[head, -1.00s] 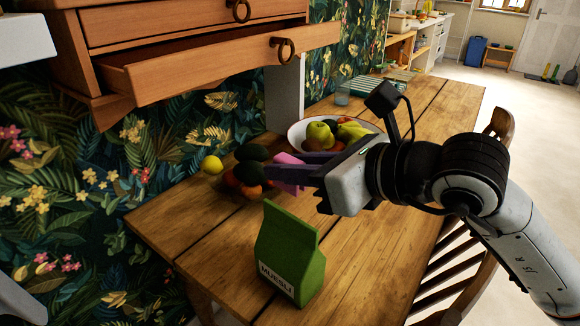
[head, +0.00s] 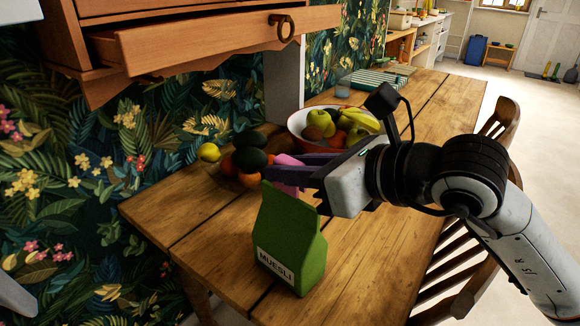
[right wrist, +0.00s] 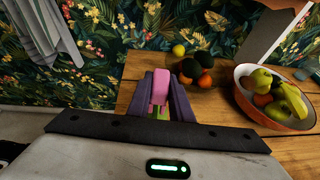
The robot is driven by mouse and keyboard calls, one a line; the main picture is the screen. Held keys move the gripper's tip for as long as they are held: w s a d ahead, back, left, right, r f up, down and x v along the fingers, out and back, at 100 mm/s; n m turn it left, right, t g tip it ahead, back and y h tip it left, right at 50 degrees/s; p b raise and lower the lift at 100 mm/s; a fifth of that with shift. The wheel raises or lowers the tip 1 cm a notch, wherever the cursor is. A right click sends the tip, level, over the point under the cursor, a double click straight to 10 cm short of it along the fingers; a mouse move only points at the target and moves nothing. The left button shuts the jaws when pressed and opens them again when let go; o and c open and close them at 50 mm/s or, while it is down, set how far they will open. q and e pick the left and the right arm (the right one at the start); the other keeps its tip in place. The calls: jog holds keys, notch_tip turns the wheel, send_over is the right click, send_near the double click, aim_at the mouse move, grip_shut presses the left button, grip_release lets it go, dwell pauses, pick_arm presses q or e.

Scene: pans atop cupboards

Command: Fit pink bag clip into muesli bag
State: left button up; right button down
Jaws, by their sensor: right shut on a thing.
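The green muesli bag (head: 290,240) stands upright on the wooden table, its label facing me. My right gripper (head: 296,172) is shut on the pink bag clip (head: 287,172), with the clip between its purple fingers. In the head view the clip shows just above and behind the bag's top edge; I cannot tell whether they touch. In the right wrist view the pink clip (right wrist: 160,88) lies between the fingers, with a bit of the green bag (right wrist: 159,112) showing at its lower end. My left gripper is not in view.
Avocados (head: 249,150), oranges and a lemon (head: 208,152) lie behind the bag. A fruit bowl (head: 297,128) stands farther back. A wooden drawer (head: 215,40) juts out overhead. A chair (head: 470,262) stands at the right. The table's front left is clear.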

aim_at(290, 189)
jog(key=shift+b, duration=0.8)
dwell(1.4)
jog(key=shift+f+b, duration=1.1)
jog(key=shift+b, duration=0.1)
jog(key=shift+f+b, duration=0.3)
jog(key=shift+f, duration=0.1)
jog(key=shift+f+b, duration=0.35)
jog(key=shift+b, duration=0.15)
jog(key=c, duration=1.5)
grip_release()
